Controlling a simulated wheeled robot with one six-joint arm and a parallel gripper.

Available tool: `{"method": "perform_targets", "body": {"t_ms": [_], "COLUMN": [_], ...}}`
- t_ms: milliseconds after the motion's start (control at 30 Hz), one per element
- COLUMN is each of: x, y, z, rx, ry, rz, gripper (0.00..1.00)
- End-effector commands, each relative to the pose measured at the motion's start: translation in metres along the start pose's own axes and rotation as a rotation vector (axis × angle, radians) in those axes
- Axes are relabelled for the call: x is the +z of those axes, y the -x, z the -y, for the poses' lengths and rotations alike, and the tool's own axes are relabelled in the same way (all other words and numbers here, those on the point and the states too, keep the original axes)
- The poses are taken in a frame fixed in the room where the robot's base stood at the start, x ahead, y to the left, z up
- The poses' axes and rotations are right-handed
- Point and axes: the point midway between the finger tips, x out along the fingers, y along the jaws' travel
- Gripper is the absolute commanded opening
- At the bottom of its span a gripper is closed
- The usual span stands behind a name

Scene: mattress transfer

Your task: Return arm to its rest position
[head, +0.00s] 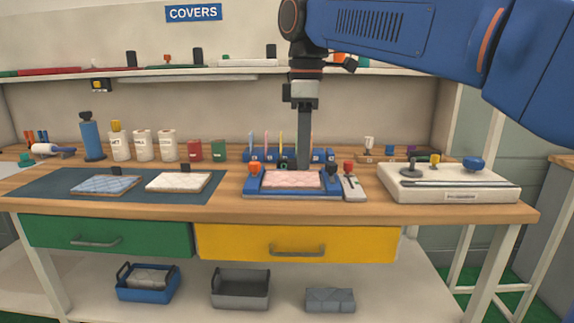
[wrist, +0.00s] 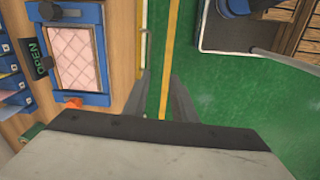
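A pink quilted mattress (head: 290,180) lies in the blue fixture on the bench. The mattress (wrist: 78,58) is left of the fingers in the wrist view, apart from them. My blue arm crosses the upper right of the head view.
A blue quilted pad (head: 106,184) and a white one (head: 180,182) lie on a dark mat (head: 50,188). A white device (head: 448,190) stands at the bench's right. Green (head: 110,238) and yellow (head: 300,243) drawers are shut. Bins (head: 240,290) sit below. Floor under the gripper is clear.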

Motion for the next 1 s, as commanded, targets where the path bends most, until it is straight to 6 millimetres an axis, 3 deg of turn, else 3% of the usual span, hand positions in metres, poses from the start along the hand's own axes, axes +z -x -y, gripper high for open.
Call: {"method": "perform_targets", "body": {"t_ms": [467, 767, 1000], "x": [0.068, 0.148, 0.204], "y": [-0.032, -0.091, -0.153], "z": [0.018, 0.056, 0.096], "rx": [0.059, 0.133, 0.195], "ry": [-0.266, -0.621, -0.916], "rz": [-0.044, -0.110, -0.174], "gripper": [0.24, 0.24, 0.24]}}
